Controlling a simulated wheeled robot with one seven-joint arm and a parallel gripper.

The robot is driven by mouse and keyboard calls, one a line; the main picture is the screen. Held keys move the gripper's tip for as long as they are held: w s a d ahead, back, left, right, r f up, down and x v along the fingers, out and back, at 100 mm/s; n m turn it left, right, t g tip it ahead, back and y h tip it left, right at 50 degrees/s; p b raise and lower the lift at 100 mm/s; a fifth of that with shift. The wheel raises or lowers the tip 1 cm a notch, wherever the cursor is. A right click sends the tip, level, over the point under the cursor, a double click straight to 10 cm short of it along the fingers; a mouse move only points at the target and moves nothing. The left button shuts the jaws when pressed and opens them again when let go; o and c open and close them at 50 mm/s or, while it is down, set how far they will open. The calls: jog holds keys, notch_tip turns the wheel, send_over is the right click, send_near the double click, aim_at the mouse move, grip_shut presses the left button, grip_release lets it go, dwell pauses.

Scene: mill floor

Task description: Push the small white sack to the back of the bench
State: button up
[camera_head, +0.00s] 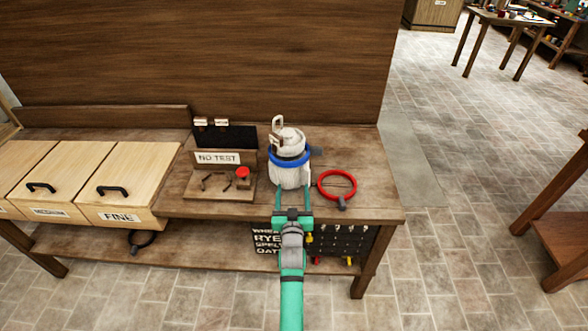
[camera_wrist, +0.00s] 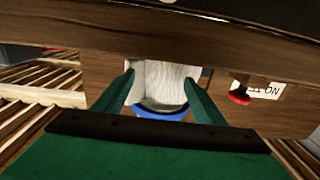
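The small white sack (camera_head: 290,174) stands upright on the bench (camera_head: 375,150), right of centre, with a blue ring (camera_head: 291,157) around its upper part. My gripper (camera_head: 293,193) is at the sack's near side, by the front part of the bench. Its two fingers are apart and point at the sack. In the wrist view the white sack (camera_wrist: 163,82) shows between the open fingers (camera_wrist: 158,78), with the blue ring (camera_wrist: 162,112) below it in the picture. I cannot tell whether the fingers touch the sack. The gripper partly hides the sack's foot.
A "NO TEST" stand (camera_head: 218,180) with a red knob is close left of the sack. A red ring (camera_head: 337,186) lies close right. Wooden bins (camera_head: 125,180) fill the left side. A high wooden panel (camera_head: 200,60) rises behind the bench.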

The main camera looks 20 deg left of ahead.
aim_at(293, 182)
jog(key=shift+x, duration=1.9)
jog(key=shift+w, duration=0.15)
jog(key=shift+x, duration=2.35)
jog(key=shift+a, duration=0.1)
